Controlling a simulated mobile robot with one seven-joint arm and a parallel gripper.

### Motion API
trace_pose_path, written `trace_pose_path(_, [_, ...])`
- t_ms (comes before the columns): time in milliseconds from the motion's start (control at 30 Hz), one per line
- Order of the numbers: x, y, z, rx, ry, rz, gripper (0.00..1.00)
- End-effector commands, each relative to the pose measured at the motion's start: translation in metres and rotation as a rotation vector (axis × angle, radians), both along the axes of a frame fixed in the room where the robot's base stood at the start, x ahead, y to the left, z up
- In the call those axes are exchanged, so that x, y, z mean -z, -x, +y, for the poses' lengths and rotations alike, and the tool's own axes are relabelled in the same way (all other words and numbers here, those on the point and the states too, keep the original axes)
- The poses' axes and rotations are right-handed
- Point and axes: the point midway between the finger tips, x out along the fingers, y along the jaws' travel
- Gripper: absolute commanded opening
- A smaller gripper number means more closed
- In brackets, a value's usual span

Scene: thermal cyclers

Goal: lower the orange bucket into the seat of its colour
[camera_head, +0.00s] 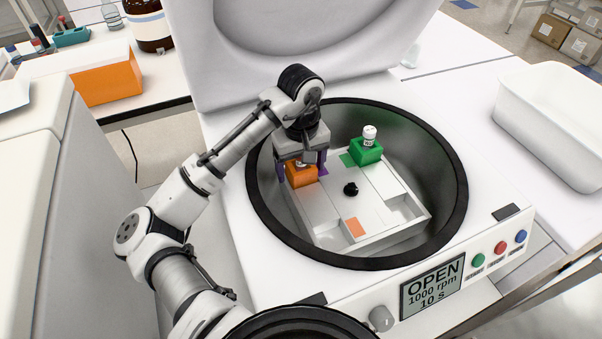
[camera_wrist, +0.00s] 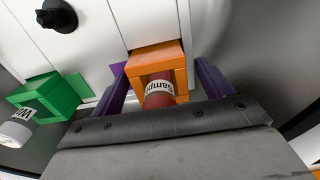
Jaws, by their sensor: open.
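The orange bucket (camera_head: 301,175) is at the back-left seat of the rotor, beside a purple patch (camera_head: 323,171). In the wrist view the orange bucket (camera_wrist: 158,58) holds a dark red tube (camera_wrist: 158,96) with a "Samp…" label. My gripper (camera_head: 303,170) is open, its purple fingers on either side of the bucket; a gap shows on the right finger's side in the wrist view. How deep the bucket sits is hidden. The orange patch (camera_head: 355,227) marks the front seat, whose recess (camera_head: 329,237) looks empty.
A green bucket (camera_head: 366,152) with a white-capped tube stands at the back-right seat by a green patch (camera_head: 348,160). A black hub knob (camera_head: 351,189) rises mid-rotor. The dark bowl rim (camera_head: 459,190) surrounds everything; the raised lid (camera_head: 300,50) stands behind.

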Motion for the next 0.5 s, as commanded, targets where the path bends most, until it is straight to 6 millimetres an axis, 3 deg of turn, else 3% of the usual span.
trace_pose_path(167, [-0.0002,-0.0001,0.0,0.0,0.0,0.0,0.76])
trace_pose_path(500, [-0.0004,-0.0001,0.0,-0.001,0.0,0.0,0.31])
